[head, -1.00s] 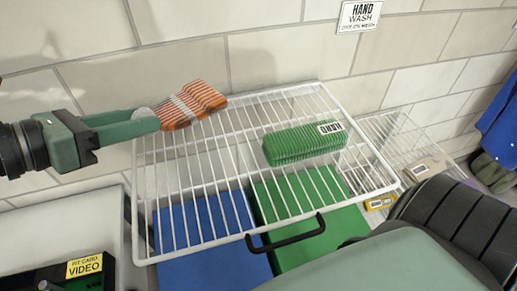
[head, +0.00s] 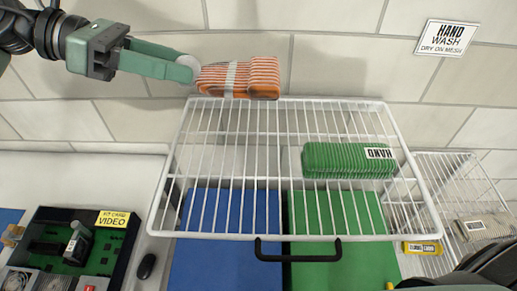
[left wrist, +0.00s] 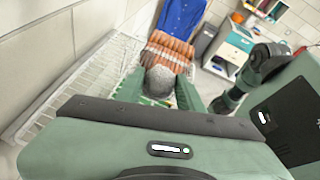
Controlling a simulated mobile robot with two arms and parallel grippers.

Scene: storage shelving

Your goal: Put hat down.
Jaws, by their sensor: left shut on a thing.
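The hat (head: 250,78), orange striped with a pale band, is held at its left end by my left gripper (head: 188,68), which is shut on it. The hat is at the back edge of a white wire rack (head: 225,140), against the tiled wall. I cannot tell whether it touches the wires. In the left wrist view the hat (left wrist: 170,48) sticks out beyond the fingers, with a grey part between them.
A green ribbed bundle labelled HAND (head: 340,160) lies on the rack's right half. The left and front wires are clear. A black handle (head: 298,250) is at the front edge. Blue (head: 225,225) and green (head: 330,215) panels show below. A lower rack (head: 450,180) stands at right.

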